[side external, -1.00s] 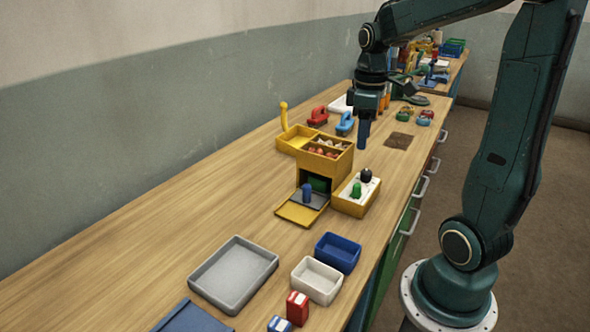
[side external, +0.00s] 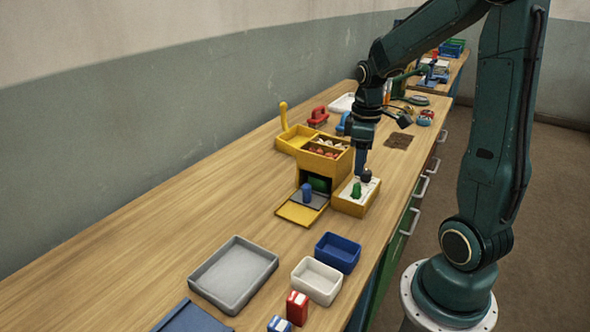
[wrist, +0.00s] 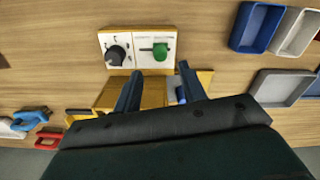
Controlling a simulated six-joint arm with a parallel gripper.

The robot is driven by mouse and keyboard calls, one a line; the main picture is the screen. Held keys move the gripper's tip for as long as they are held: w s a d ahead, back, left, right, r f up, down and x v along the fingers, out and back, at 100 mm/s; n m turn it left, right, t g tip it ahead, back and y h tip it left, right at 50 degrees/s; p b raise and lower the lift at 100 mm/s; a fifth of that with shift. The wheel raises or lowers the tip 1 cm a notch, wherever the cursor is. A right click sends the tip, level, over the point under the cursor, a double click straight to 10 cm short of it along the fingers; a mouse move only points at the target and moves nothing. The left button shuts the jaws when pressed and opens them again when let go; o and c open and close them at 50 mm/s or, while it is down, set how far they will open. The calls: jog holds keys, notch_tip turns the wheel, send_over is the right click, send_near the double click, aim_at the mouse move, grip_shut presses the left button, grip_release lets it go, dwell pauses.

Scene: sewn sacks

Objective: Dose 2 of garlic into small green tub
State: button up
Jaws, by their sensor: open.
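A yellow dispenser box (side external: 326,158) stands on the bench, with reddish and pale pieces in its top compartments; I cannot tell which are garlic. In its dark front opening is a green thing (side external: 318,184), partly hidden; I cannot tell whether it is the small green tub. A blue peg (side external: 307,191) stands on the grey plate before it. The control panel beside it has a black dial (wrist: 117,54) and a green knob (wrist: 160,51). My gripper (side external: 361,171) is open and empty, close to the panel. In the wrist view its fingers (wrist: 160,69) point toward the green knob.
A grey tray (side external: 233,273), a white tub (side external: 317,281) and a blue tub (side external: 338,252) stand nearer the camera, with a red box (side external: 297,308). Red and blue handled things are behind the dispenser. The bench left of the dispenser is clear.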

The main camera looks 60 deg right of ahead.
aim_at(358, 184)
jog(key=shift+f, duration=3.45)
grip_shut()
